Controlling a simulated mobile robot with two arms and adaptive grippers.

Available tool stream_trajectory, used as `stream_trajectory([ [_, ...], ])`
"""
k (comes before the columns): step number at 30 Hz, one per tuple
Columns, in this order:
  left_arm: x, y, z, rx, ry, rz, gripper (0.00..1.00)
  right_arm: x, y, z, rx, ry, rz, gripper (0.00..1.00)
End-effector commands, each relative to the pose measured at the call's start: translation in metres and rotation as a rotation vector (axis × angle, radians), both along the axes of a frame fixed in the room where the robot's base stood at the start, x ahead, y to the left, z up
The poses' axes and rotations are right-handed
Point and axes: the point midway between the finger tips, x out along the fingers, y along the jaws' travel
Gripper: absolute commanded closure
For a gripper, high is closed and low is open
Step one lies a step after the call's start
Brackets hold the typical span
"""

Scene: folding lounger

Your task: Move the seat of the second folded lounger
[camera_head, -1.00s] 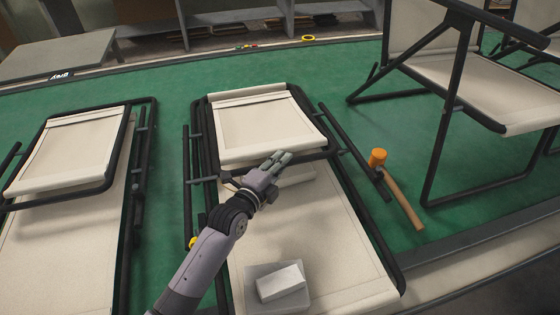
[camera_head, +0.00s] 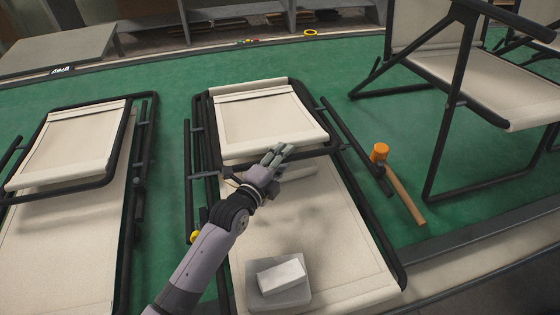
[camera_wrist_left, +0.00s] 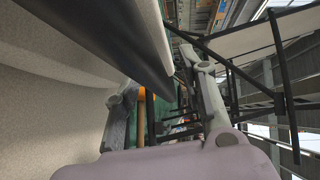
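The second folded lounger lies in the middle of the green surface in the head view. Its cream fabric seat (camera_head: 265,118) is framed by black tubes and lies folded over the longer cream panel (camera_head: 320,215). My left gripper (camera_head: 276,156) is at the near edge of this seat, close to the black front tube. In the left wrist view, the fingers (camera_wrist_left: 165,100) are spread apart. A dark tube with pale fabric (camera_wrist_left: 125,50) reaches down close to the gap between them. I cannot tell whether a finger touches it. My right gripper is out of view.
Another folded lounger (camera_head: 75,145) lies to the left. An unfolded lounger (camera_head: 480,85) stands at the right. An orange-headed mallet (camera_head: 400,190) lies right of the middle lounger. A grey block (camera_head: 280,277) rests on its near panel.

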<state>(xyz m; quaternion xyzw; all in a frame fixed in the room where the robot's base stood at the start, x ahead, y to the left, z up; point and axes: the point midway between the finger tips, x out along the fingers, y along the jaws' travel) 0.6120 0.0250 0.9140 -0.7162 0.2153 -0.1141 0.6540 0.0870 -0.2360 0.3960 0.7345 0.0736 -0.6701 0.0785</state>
Motion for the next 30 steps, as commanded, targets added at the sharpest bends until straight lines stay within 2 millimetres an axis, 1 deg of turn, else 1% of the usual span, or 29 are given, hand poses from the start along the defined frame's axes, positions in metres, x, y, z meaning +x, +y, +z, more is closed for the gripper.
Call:
stream_trajectory([
  [2,-0.003,0.002,0.000,0.001,0.000,0.001,0.62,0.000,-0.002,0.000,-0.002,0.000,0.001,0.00],
  [5,-0.014,0.008,0.000,0.002,0.002,0.001,0.62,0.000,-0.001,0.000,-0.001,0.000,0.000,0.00],
  [12,-0.060,0.031,0.006,0.004,0.001,-0.001,0.62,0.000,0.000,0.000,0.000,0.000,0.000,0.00],
  [15,-0.077,0.040,0.009,0.003,0.002,-0.001,0.62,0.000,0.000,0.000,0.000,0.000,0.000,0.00],
  [18,-0.091,0.047,0.010,0.004,0.003,-0.001,0.62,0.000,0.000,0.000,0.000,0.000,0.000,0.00],
  [21,-0.100,0.052,0.012,0.001,0.003,0.001,0.62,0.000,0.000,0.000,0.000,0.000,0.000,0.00],
  [24,-0.104,0.055,0.013,0.002,0.001,0.001,0.62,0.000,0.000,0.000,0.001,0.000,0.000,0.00],
  [30,-0.106,0.055,0.014,0.001,0.000,0.001,0.62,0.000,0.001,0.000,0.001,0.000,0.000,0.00],
])
